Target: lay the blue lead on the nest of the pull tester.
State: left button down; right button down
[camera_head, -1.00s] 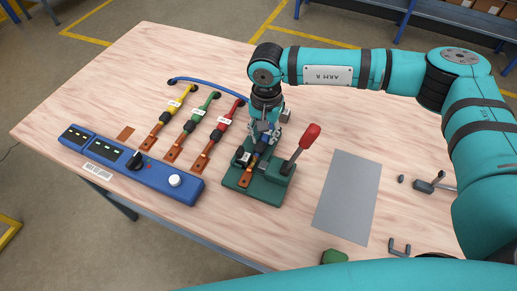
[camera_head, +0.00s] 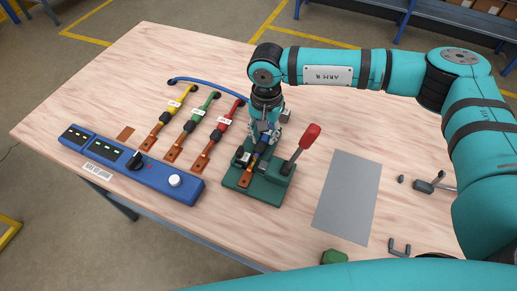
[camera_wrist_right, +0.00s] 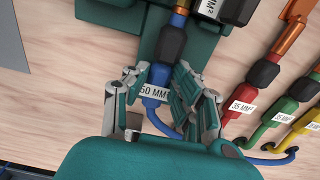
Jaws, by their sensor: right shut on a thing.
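The blue lead has a copper lug (camera_head: 245,178), a black sleeve and a blue cable. My right gripper (camera_head: 265,140) is shut on it, near its white 50 MM² label (camera_wrist_right: 155,92) in the right wrist view. The lead lies in line over the pull tester, a green base (camera_head: 265,191) with a red-knobbed lever (camera_head: 309,136). Its lug is at the front end of the tester. The gripper hides much of the nest, and I cannot tell whether the lead rests fully on it. My left gripper is not in view.
Yellow (camera_head: 174,105), green (camera_head: 198,120) and red (camera_head: 219,130) leads lie left of the tester. A blue control box (camera_head: 150,180) stands at the table's front left. A flat grey mat (camera_head: 347,195) lies to the right. Small metal parts (camera_head: 430,184) lie farther right.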

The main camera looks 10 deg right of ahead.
jog(key=shift+r, duration=0.1)
jog(key=shift+r+p, duration=0.95)
jog(key=shift+r, duration=1.4)
